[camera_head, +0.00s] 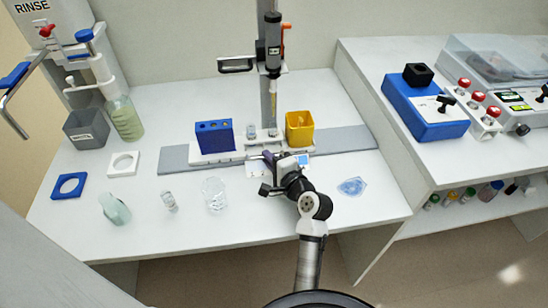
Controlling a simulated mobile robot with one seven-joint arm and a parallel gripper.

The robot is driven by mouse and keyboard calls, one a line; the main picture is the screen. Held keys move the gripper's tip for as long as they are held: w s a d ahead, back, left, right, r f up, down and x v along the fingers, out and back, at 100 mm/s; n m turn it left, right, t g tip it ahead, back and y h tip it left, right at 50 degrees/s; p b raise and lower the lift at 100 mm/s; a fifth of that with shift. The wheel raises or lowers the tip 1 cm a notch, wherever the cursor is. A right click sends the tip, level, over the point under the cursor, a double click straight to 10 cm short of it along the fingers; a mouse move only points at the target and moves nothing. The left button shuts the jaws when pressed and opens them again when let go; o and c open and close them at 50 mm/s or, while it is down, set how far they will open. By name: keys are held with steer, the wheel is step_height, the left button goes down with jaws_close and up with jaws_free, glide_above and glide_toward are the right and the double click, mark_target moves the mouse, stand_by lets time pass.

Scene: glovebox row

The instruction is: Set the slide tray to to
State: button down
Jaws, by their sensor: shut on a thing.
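The slide tray (225,158) is a low white carriage on a long grey rail (345,140) at the middle of the bench. It bears a blue block with holes (214,138) at its left, a small clear vial (251,131) in the middle and a yellow open cup (300,130) at its right. My gripper (268,172) is at the tray's front edge, shut at a small purple part (268,157) that looks like the tray's handle. My jaws and wrist hide most of the grip.
A column with a dispenser head (273,50) stands behind the tray. Glassware, including a clear beaker (214,195), stands front left. A blue patch (352,187) lies right of my arm. A blue device (425,107) is on the right bench. The rail is bare at both ends.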

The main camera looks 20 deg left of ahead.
steer(key=c, duration=1.8)
jaws_free()
steer(key=shift+o, duration=0.2)
steer(key=shift+d, duration=0.1)
steer(key=b+v, duration=0.2)
steer(key=v, duration=1.1)
steer(key=shift+s+d+b, duration=0.2)
steer(key=shift+d+b, duration=0.1)
steer(key=shift+b, duration=0.05)
